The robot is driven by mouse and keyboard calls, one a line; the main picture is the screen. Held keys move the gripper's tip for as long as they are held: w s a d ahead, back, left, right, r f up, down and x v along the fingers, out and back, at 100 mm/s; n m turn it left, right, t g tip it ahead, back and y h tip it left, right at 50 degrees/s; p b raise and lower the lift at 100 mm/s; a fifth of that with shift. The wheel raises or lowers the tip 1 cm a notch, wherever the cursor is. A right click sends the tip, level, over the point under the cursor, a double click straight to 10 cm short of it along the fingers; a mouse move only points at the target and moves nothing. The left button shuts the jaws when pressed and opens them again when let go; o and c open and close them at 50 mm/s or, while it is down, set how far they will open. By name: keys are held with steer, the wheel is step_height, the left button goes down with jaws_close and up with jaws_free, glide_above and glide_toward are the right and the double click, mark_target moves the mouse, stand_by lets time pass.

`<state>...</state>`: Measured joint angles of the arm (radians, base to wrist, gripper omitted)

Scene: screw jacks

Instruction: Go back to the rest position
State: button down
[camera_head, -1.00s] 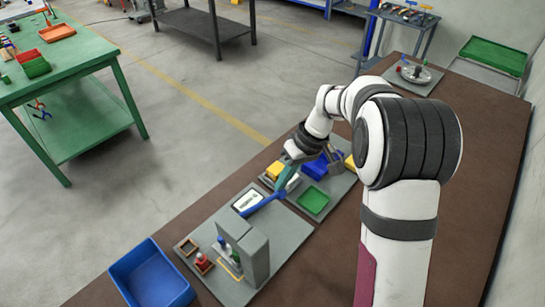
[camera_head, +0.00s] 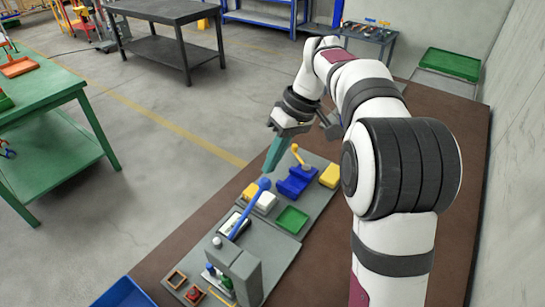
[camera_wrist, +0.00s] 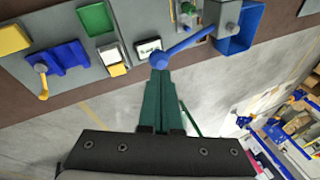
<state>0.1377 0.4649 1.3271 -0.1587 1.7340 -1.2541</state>
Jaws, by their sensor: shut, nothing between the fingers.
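My gripper (camera_head: 267,171) is shut and empty, its teal fingers together and pointing down. Contact cannot be told. Small red and green screw jack parts stand beside the block, partly cut off by the lower edge.
A second grey board holds a blue vise-like block (camera_head: 296,182), a yellow block (camera_head: 330,176) and a green tray (camera_head: 292,220). A blue bin (camera_head: 124,294) is at the lower left. A green bench (camera_head: 50,130) stands left, across open floor.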

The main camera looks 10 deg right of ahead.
steer(key=shift+d+r, duration=0.15)
steer(key=shift+r, duration=0.25)
steer(key=shift+s, duration=0.15)
steer(key=s+f+m+h, duration=0.1)
steer(key=s+f+m, duration=0.2)
steer(key=s, duration=1.2)
steer(key=s+a+f+m+h, duration=0.1)
steer(key=s+f+m, duration=0.2)
steer(key=s+m, duration=0.5)
steer(key=s, duration=0.7)
steer(key=shift+a+f+m+h, duration=0.2)
steer(key=shift+m+h, duration=0.1)
